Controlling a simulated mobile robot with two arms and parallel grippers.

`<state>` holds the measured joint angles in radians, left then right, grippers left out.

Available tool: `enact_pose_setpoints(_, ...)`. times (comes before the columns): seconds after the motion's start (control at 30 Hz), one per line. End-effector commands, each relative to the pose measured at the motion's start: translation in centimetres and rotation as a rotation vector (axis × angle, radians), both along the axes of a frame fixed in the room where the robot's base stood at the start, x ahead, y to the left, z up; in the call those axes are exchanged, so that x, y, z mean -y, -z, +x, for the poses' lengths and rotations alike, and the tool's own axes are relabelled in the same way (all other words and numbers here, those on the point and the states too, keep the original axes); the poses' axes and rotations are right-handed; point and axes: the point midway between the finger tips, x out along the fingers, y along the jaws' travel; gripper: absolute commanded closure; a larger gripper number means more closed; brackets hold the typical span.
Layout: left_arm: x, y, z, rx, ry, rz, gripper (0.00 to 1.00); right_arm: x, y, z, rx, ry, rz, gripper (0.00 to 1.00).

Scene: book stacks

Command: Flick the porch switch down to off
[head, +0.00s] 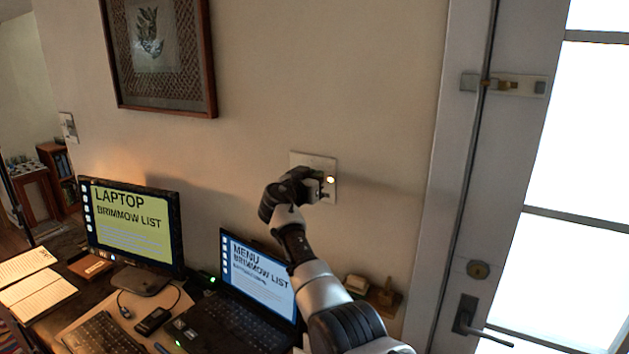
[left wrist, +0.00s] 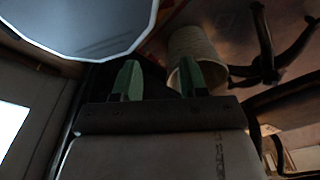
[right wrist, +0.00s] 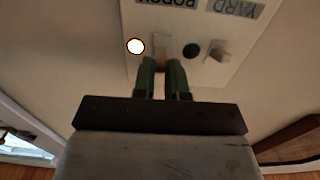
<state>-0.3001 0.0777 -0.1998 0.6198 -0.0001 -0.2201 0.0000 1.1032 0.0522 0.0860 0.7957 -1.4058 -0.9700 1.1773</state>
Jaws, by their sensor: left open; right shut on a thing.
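A pale switch plate (head: 313,160) is on the wall above the laptop. In the right wrist view the plate (right wrist: 240,28) appears upside down, with a partly cut-off label that seems to read PORCH and a YARD label. The porch switch (right wrist: 160,62) is beside a lit round lamp (right wrist: 135,46). The yard switch (right wrist: 217,50) is beside a dark lamp (right wrist: 190,50). My right gripper (right wrist: 161,76) is shut on the porch switch; in the head view it (head: 318,186) covers the plate's lower left. My left gripper (left wrist: 160,80) is open and empty, away from the plate.
A monitor (head: 135,222) and a laptop (head: 255,275) stand on the desk below. A framed picture (head: 160,55) hangs at upper left. A door (head: 490,200) with a handle is at right. A pale bin (left wrist: 197,50) is near my left gripper.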

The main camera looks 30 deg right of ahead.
Motion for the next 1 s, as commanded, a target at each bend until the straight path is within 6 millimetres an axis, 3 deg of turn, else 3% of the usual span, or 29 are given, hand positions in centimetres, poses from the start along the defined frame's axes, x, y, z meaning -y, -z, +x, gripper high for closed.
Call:
enact_pose_setpoints(0.27,0.0,4.9,0.0,0.000,0.000,0.001,0.57,0.0,1.2,-0.1,0.039,0.001,-0.062,1.00)
enact_pose_setpoints(0.7,-0.2,14.5,0.0,0.000,0.001,0.002,0.57,-0.1,2.1,-0.2,0.136,0.002,-0.229,1.00)
enact_pose_setpoints(1.0,-0.2,19.7,0.0,0.000,0.001,0.002,0.57,-0.1,2.6,-0.1,0.208,0.002,-0.357,1.00)
